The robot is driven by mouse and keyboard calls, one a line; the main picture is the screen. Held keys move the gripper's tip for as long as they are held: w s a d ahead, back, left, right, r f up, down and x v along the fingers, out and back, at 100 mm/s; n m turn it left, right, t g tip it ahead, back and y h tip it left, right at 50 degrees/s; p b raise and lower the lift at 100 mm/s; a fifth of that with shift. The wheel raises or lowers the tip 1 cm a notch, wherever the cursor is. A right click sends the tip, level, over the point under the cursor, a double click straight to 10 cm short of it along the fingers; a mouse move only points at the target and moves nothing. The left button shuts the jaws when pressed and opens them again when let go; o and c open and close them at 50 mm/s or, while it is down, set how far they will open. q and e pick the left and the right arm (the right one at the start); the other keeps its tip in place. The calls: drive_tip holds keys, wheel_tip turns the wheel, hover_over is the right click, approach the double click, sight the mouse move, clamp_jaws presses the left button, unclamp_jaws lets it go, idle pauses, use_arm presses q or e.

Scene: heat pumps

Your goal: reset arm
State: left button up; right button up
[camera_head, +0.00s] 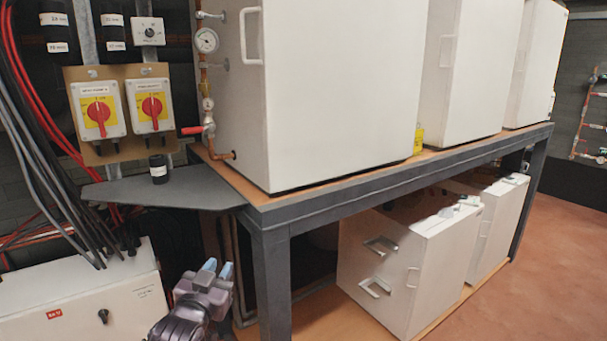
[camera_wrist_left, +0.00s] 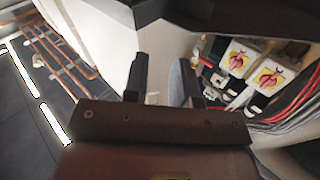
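My left gripper (camera_head: 218,268) is at the bottom of the head view, left of the dark table leg and right of the white control box. Its two bluish fingertips point up and stand a little apart. In the left wrist view the gripper (camera_wrist_left: 160,78) shows two dark fingers with a clear gap and nothing held between them. My left arm comes in from the bottom edge. My right gripper is in neither view.
A grey metal table (camera_head: 400,182) carries large white units (camera_head: 335,85). A white unit (camera_head: 395,265) stands below it. A grey side shelf (camera_head: 165,192) juts out above my gripper. Red rotary switches (camera_head: 98,112) and hanging cables (camera_head: 55,150) are at left. Floor at right is clear.

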use_arm(q)
drive_tip(key=s+a+f+n+g+y, duration=0.1)
drive_tip(key=s+a+f+g, duration=0.2)
drive_tip(key=s+f, duration=1.1)
drive_tip(key=s+a+f+n+g+y+b, duration=0.1)
drive_tip(key=s+a+f, duration=0.6)
drive_tip(key=s+f, duration=0.8)
drive_tip(key=g+y, duration=0.1)
drive_tip(key=g, duration=0.1)
drive_tip(key=shift+a+f+n+g, duration=0.2)
drive_tip(key=shift+f+n+g, duration=0.2)
